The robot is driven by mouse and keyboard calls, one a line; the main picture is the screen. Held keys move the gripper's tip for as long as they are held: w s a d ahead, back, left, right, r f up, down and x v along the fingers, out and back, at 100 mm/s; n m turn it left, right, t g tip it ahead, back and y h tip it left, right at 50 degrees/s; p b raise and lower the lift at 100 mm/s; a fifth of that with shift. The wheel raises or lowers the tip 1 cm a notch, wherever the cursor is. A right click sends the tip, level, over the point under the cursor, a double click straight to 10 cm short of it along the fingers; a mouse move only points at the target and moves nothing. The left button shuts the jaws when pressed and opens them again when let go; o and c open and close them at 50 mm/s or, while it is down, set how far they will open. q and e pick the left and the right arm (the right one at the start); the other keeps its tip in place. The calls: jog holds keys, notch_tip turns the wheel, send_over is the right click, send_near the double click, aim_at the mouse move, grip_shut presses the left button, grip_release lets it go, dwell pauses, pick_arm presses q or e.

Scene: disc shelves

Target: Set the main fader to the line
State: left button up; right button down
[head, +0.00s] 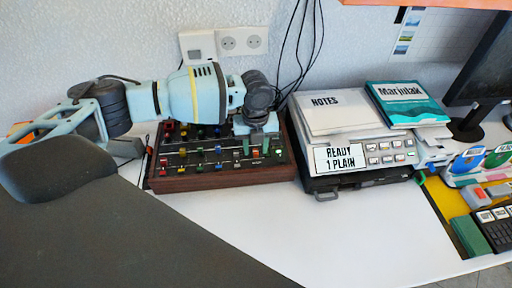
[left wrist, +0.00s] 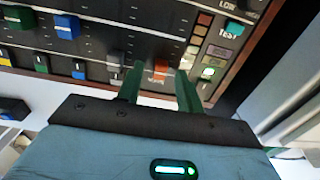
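The mixer (head: 222,178) is a dark panel in a wooden case with several coloured fader caps, standing on the white desk. An orange-red fader cap (left wrist: 160,66) sits near the panel's lower right, beside small coloured squares; it looks like the main fader. It also shows small in the head view (head: 256,153). My left gripper (head: 256,147) reaches down over this part of the mixer. In the left wrist view its two green fingers (left wrist: 160,78) are apart, one on each side of the orange cap, with gaps visible. The target line cannot be made out. My right gripper is out of view.
Right of the mixer stands a grey machine (head: 372,155) with a "READY 1 PLAIN" display, carrying a notes pad (head: 338,112) and a teal book (head: 408,104). Dark cables (head: 300,50) hang behind. The white desk (head: 270,215) in front is clear.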

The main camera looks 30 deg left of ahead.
pick_arm(q)
jog(key=shift+f, duration=0.45)
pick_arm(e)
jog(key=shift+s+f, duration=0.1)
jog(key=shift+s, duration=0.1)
pick_arm(q)
jog(key=shift+c, duration=0.2)
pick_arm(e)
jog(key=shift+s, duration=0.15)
pick_arm(q)
grip_shut()
